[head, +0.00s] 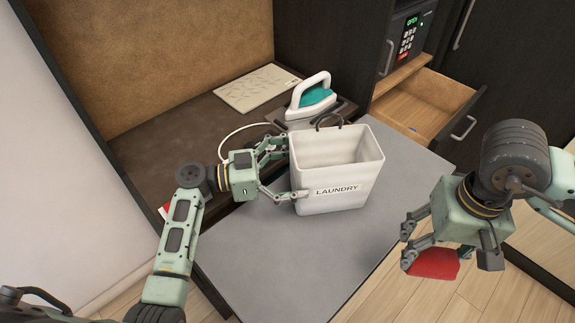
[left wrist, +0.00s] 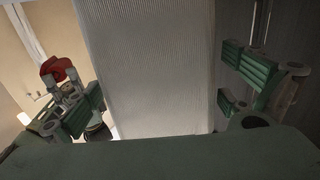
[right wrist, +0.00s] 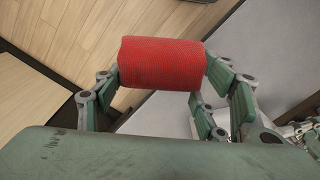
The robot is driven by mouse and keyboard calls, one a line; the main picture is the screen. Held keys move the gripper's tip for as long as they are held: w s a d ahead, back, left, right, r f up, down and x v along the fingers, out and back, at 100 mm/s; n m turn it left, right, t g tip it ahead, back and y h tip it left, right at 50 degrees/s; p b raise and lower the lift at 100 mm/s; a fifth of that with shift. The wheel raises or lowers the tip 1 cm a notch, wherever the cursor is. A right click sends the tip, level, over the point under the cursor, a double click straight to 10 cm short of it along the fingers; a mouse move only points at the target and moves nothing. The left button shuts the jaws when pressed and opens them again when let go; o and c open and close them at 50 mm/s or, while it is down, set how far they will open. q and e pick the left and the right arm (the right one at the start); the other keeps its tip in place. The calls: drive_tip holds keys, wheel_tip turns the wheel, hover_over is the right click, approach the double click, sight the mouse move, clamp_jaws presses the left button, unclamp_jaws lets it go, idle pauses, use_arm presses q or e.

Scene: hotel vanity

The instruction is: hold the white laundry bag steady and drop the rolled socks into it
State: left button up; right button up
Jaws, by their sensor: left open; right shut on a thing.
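The white laundry bag (head: 333,190) stands upright and open-topped on the grey surface, with "LAUNDRY" on its front and a dark handle at its back rim. My left gripper (head: 288,170) is open, with its fingers on either side of the bag's left end. The bag's ribbed side (left wrist: 145,70) fills the gap between those fingers in the left wrist view. My right gripper (head: 445,255) is shut on the red rolled socks (head: 432,264), to the right of the bag and past the surface's edge. The socks (right wrist: 162,62) lie crosswise between its fingers in the right wrist view.
A teal and white iron (head: 312,97) stands behind the bag, its white cord running left. A pale patterned board (head: 256,88) lies at the back. An open wooden drawer (head: 425,105) sits behind right, below a safe (head: 408,38). The grey surface's front (head: 290,265) is clear.

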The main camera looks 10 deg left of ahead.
use_arm(q)
drive_tip(key=shift+s, duration=0.1)
use_arm(e)
drive_tip(key=shift+s+r, duration=0.1)
drive_tip(key=shift+s, duration=0.05)
use_arm(q)
drive_tip(key=c, duration=1)
use_arm(e)
drive_tip(key=w+a+r, duration=1.6)
drive_tip(key=w+a, duration=0.2)
drive_tip(key=w, duration=0.2)
drive_tip(key=shift+w+a+f, duration=0.1)
drive_tip(key=shift+w+f, duration=0.05)
drive_tip(key=shift+f, duration=1.3)
drive_tip(key=shift+w+a+f, duration=0.1)
drive_tip(key=shift+f, duration=1.35)
drive_tip(key=o, duration=1.2)
